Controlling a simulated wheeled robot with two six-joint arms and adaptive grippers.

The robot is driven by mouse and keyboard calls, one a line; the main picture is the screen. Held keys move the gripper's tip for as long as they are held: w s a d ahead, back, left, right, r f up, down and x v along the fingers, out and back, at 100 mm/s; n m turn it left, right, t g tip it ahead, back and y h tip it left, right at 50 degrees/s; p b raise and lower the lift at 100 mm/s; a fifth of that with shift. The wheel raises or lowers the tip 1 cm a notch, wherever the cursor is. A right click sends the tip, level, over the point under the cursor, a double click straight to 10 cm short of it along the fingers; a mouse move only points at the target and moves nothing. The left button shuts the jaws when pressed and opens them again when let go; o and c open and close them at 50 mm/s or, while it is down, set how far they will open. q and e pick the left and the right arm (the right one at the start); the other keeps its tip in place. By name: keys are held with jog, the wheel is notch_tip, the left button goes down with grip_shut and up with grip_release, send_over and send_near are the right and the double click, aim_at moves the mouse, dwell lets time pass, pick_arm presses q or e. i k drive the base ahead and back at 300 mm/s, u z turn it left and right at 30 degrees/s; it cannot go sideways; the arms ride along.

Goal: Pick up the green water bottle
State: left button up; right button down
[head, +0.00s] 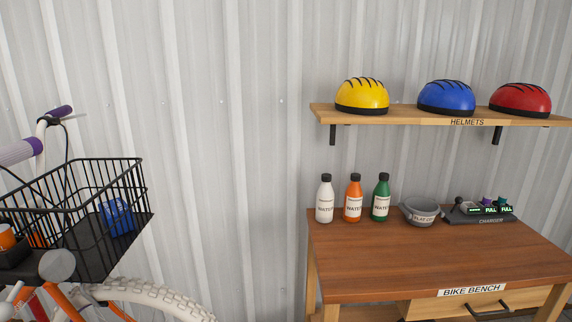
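The green water bottle (381,198) stands upright on the back left part of the wooden bike bench (400,257). It has a black cap and a pale label. It is the rightmost of three bottles in a row, with a grey bowl to its right. Neither of my grippers is in the head view.
An orange bottle (353,199) and a white bottle (325,199) stand left of the green one. The grey bowl (422,211) and a charger (480,213) are to the right. A helmet shelf (400,115) hangs above. A bicycle basket (88,215) is at left. The bench front is clear.

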aim_at(381, 194)
jog(key=z, duration=0.5)
jog(key=k, duration=0.6)
jog(key=z, duration=0.95)
jog(key=i, duration=1.05)
jog(key=z, duration=0.2)
